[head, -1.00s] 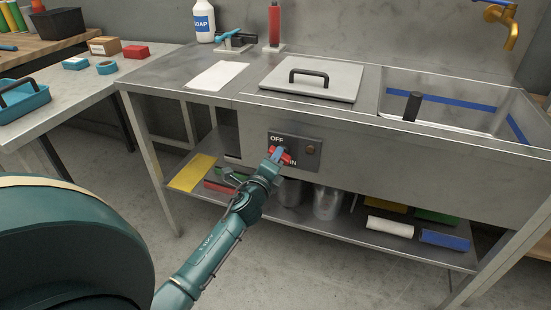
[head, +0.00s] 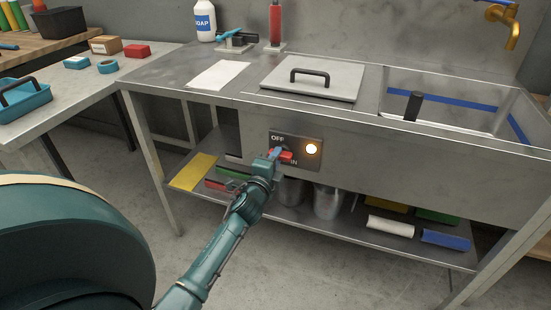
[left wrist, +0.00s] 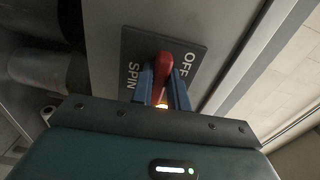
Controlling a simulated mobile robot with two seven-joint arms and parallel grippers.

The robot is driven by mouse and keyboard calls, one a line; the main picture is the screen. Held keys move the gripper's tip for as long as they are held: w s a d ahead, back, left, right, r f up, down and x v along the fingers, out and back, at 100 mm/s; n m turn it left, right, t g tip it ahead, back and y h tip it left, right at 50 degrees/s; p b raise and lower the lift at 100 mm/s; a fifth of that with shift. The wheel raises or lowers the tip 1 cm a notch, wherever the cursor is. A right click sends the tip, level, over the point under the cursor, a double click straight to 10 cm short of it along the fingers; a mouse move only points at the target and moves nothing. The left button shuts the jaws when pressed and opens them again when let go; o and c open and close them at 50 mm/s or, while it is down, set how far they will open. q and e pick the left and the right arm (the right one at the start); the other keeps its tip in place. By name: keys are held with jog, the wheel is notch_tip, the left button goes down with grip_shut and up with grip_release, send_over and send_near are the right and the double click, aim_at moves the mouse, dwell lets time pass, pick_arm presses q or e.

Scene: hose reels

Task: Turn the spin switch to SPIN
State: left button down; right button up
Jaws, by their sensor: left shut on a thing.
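The spin switch is a red handle (head: 286,157) on a dark panel (head: 311,138) on the front of the steel sink unit. The panel has an OFF label above the handle and a second label below, partly hidden by my gripper; the left wrist view reads SPIN. My left gripper (head: 275,153) is at the panel. In the left wrist view its blue fingers (left wrist: 162,88) are on either side of the red handle (left wrist: 164,65), shut on it. My right gripper is not in view.
The steel counter (head: 160,78) holds a lidded cover (head: 312,80), a white sheet (head: 217,75) and a soap bottle (head: 204,22). The sink basin (head: 455,100) is at right. A lower shelf (head: 345,232) carries metal pots and coloured blocks below the panel.

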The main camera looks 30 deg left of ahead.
pick_arm(q)
jog(key=c, duration=1.4)
grip_release()
jog(key=shift+o, duration=0.2)
jog(key=shift+s, duration=0.1)
jog(key=p+v, duration=0.1)
jog(key=v, duration=1.2)
jog(key=shift+f, duration=0.1)
